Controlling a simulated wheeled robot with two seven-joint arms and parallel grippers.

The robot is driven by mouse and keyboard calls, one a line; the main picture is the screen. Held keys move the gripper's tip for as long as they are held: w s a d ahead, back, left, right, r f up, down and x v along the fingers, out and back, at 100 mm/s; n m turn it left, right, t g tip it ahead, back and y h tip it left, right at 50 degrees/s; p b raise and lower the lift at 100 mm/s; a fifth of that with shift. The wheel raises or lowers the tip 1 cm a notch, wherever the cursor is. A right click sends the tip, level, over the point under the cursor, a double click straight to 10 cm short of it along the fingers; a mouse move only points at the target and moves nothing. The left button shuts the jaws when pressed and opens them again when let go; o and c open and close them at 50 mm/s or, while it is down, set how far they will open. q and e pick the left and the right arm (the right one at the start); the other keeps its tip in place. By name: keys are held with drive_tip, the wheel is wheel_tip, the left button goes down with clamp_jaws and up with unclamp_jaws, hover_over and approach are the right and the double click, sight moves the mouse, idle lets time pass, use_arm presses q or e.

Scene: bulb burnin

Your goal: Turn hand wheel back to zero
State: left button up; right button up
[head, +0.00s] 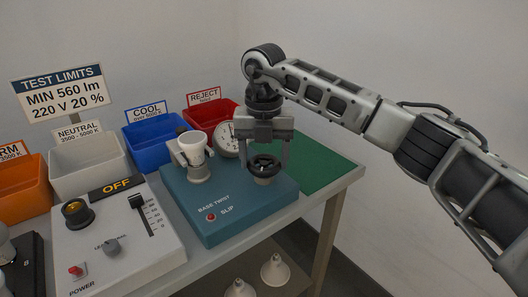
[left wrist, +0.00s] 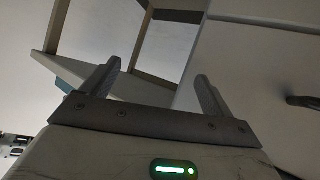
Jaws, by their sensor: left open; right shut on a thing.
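A black hand wheel (head: 263,165) sits at the right of the blue-green base twist tester (head: 228,203). My right gripper (head: 264,158) comes down from above and is shut on the hand wheel, a finger on either side of it. A white dial gauge (head: 226,139) stands behind the tester, partly hidden by the gripper; its reading is too small to tell. A white cup-like part (head: 193,146) sits in the holder at the tester's left. A red lamp (head: 211,217) shows by the word SLIP. My left gripper (left wrist: 158,95) is open and empty in the left wrist view, away from the tester.
A grey power box (head: 115,245) with a slider and an OFF display stands left of the tester. Orange, white, blue (head: 152,143) and red (head: 207,113) bins line the back. A green mat (head: 318,158) lies clear at the right. Bulbs (head: 275,271) show below the table's front edge.

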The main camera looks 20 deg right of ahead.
drive_tip(key=n+p, duration=0.1)
drive_tip(key=n, duration=0.4)
drive_tip(key=shift+r+n, duration=0.1)
drive_tip(key=shift+n, duration=0.2)
drive_tip(key=n, duration=1.1)
drive_tip(key=shift+p, duration=0.35)
drive_tip(key=n, duration=1.2)
drive_tip(key=shift+n, duration=0.3)
drive_tip(key=n, duration=1)
drive_tip(key=shift+n, duration=3)
